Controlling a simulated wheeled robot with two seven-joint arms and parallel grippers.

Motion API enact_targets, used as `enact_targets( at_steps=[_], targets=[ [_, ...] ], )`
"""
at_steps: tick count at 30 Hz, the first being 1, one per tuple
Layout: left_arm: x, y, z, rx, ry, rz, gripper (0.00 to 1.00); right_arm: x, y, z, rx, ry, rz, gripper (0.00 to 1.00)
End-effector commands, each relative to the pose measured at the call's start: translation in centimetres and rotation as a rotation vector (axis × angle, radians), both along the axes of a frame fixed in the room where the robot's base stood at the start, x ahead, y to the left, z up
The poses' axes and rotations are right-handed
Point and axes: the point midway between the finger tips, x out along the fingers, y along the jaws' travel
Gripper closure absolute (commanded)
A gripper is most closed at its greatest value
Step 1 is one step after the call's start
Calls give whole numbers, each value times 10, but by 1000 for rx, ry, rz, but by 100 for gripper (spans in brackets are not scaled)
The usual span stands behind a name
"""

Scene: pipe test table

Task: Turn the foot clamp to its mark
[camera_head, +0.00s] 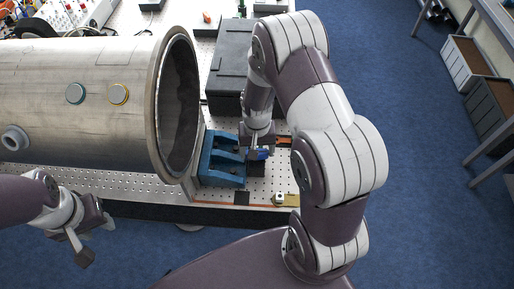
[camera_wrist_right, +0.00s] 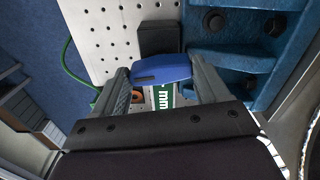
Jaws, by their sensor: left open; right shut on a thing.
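The foot clamp shows as a blue lever (camera_head: 263,154) beside the blue pipe support (camera_head: 222,172) on the perforated table. In the right wrist view the blue lever (camera_wrist_right: 160,68) lies across between the two fingers of my right gripper (camera_wrist_right: 158,77), which is shut on it. In the head view my right gripper (camera_head: 256,149) comes down on the lever from above, and its arm hides part of the area. A green and white label (camera_wrist_right: 163,97) shows below the lever; I cannot make out the mark itself. My left gripper (camera_head: 95,240) is open and empty, off the table's front edge.
A large metal pipe (camera_head: 95,95) lies across the left of the table, its open end close to the blue support. A black case (camera_head: 230,65) stands behind the right gripper. A small brass-coloured block (camera_head: 287,199) sits near the front right edge. A green cable (camera_wrist_right: 72,70) shows in the wrist view.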

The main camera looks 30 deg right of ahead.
Motion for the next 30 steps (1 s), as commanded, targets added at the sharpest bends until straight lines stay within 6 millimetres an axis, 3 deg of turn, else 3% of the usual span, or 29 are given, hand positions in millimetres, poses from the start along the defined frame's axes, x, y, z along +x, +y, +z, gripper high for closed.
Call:
enact_targets(
  at_steps=[30],
  targets=[
    [0, 0, 4, 0, 0, 0, 57, 1, 0, 1, -1, -3, 944, 56]
  ],
)
